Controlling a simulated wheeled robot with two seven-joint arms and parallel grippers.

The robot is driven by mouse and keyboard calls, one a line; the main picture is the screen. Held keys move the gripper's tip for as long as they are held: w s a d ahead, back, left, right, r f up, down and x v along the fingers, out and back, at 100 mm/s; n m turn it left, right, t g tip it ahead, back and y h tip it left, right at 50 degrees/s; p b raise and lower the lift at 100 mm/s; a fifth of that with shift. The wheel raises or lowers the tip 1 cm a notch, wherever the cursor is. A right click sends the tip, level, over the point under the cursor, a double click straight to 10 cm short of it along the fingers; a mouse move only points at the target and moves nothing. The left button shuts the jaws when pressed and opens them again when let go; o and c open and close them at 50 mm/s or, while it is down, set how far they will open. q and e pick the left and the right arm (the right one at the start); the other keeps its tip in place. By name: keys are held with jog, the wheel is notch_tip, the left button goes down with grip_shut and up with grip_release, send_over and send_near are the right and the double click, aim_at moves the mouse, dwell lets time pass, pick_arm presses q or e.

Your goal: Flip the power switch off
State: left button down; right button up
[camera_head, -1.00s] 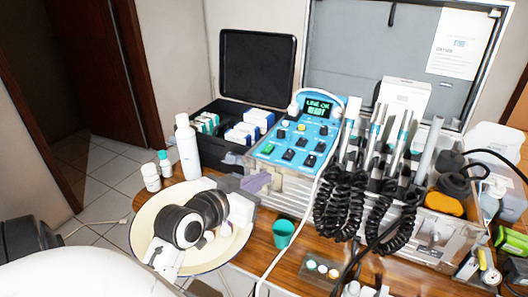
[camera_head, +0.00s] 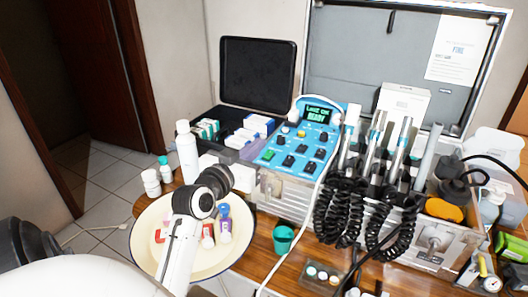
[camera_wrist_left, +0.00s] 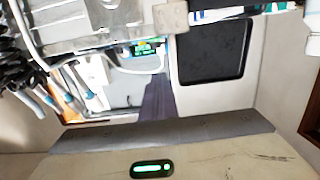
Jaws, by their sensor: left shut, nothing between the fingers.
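The blue control panel (camera_head: 298,148) stands on a metal case, its display lit green. It carries several dark rocker switches, and a green-lit switch (camera_head: 268,155) sits at its lower left corner; I cannot read its label. My left gripper (camera_head: 243,152) is shut and empty, just left of the panel's lower left edge, seemingly apart from it. My wrist partly hides the gripper in the head view. In the left wrist view the shut fingers (camera_wrist_left: 159,95) point towards the panel (camera_wrist_left: 145,48), which looks upside down and partly covered. My right gripper is not in view.
A cream basin (camera_head: 150,245) with small bottles lies under my left arm. A white bottle (camera_head: 187,150) and an open black case (camera_head: 258,72) stand at the left. Handpieces with coiled black cords (camera_head: 345,210) crowd the panel's right. A green cup (camera_head: 283,238) stands in front.

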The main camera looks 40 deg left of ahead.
aim_at(264, 161)
pick_arm(q)
jog(key=x, duration=0.4)
jog(key=shift+r, duration=0.1)
notch_tip(264, 161, down, 3)
jog(key=shift+w+r, duration=0.1)
jog(key=shift+w, duration=0.05)
jog(key=shift+f+b, duration=0.35)
jog(key=shift+f, duration=0.25)
jog(key=shift+w+f, duration=0.1)
